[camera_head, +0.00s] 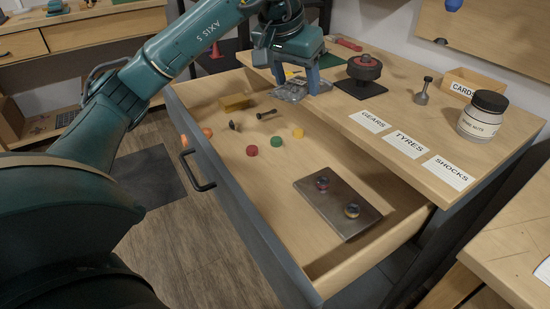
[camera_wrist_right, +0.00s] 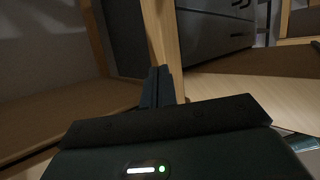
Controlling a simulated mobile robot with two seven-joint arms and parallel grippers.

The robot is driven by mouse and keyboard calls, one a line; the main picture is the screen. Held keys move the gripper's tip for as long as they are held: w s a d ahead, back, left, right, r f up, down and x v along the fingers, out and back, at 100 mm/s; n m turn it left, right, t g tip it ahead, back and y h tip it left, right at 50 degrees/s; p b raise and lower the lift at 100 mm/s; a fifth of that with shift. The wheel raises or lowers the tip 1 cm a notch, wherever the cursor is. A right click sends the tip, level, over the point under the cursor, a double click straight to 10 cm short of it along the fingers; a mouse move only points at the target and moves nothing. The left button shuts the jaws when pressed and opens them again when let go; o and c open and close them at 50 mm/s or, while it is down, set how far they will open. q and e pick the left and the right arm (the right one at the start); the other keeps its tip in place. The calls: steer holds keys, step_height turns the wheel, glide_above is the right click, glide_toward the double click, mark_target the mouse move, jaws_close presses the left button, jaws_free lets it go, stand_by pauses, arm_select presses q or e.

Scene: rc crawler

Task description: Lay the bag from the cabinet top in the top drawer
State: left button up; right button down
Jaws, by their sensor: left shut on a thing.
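A clear, greyish bag (camera_head: 289,92) is in my left gripper (camera_head: 299,84), at the far part of the cabinet top's front edge. The gripper is shut on it from above, hiding part of it. I cannot tell whether the bag touches the cabinet top (camera_head: 400,108). The top drawer (camera_head: 238,196) is pulled open below, with a dark handle (camera_head: 197,172) on its front.
The drawer holds a metal plate (camera_head: 338,205) with two round parts, coloured discs (camera_head: 276,142), a yellow block (camera_head: 235,102) and small dark pieces. Its middle has bare floor. On top stand a wheel on a dark base (camera_head: 364,72), a shock (camera_head: 423,91), a jar (camera_head: 482,116) and a CARDS box (camera_head: 474,83).

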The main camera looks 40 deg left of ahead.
arm_select(q)
steer(key=shift+s+a+f, duration=0.1)
steer(key=shift+s+f, duration=0.05)
steer(key=shift+f, duration=0.2)
step_height(320, 180, down, 13)
steer(key=b, duration=0.4)
step_height(320, 180, down, 4)
steer(key=shift+f+b, duration=0.1)
steer(key=shift+b, duration=0.45)
steer(key=shift+f, duration=0.2)
steer(key=shift+r, duration=0.1)
arm_select(e)
steer(key=n+t+y, duration=0.1)
steer(key=w+a+t+y, duration=0.1)
steer(key=t, duration=0.1)
steer(key=shift+w+a+r+n+t, duration=0.1)
steer(key=shift+n+t, duration=0.2)
steer(key=shift+n, duration=0.1)
arm_select(q)
steer(key=shift+f, duration=0.25)
steer(key=o, duration=1)
steer(key=shift+r, duration=0.1)
